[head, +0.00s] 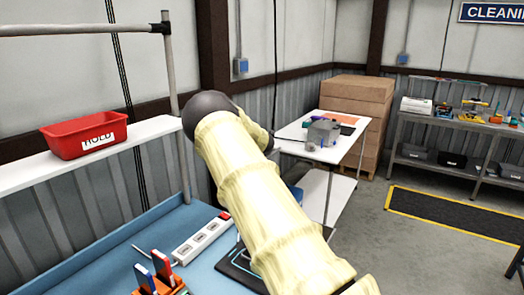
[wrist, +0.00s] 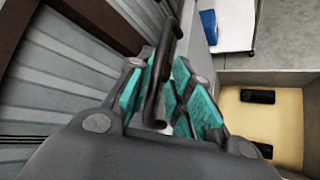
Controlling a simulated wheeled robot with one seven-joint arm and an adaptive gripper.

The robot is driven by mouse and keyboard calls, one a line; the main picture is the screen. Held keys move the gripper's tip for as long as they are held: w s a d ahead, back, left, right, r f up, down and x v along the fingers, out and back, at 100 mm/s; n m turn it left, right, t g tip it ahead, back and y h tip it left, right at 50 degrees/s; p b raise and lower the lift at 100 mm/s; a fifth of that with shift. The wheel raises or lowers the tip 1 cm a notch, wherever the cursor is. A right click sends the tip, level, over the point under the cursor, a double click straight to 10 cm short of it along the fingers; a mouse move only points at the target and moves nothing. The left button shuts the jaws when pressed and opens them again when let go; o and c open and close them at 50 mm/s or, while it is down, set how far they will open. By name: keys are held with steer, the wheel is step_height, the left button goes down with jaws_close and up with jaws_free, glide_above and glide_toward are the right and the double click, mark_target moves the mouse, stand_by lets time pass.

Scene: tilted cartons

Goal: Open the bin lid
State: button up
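No bin lid can be made out for certain in either view. In the head view my cream-sleeved arm hides the middle, and my gripper is behind it. In the wrist view my gripper (wrist: 166,105) shows two grey fingers with teal pads. A dark bent rod (wrist: 160,75) runs between the fingers, its near end over the gap. Whether the pads press on it, and what it belongs to, I cannot tell. An open red bin (head: 84,136) labelled HOLD stands on the left wall shelf, without a visible lid.
A blue bench (head: 195,225) holds a power strip (head: 202,240). A white table (head: 353,133) stands before brown cartons (head: 355,100). The wrist view shows a tan surface (wrist: 285,135) with dark blocks.

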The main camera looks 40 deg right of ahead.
steer(key=v, duration=0.6)
steer(key=shift+s+a, duration=0.2)
steer(key=shift+s, duration=0.05)
steer(key=shift+r, duration=0.1)
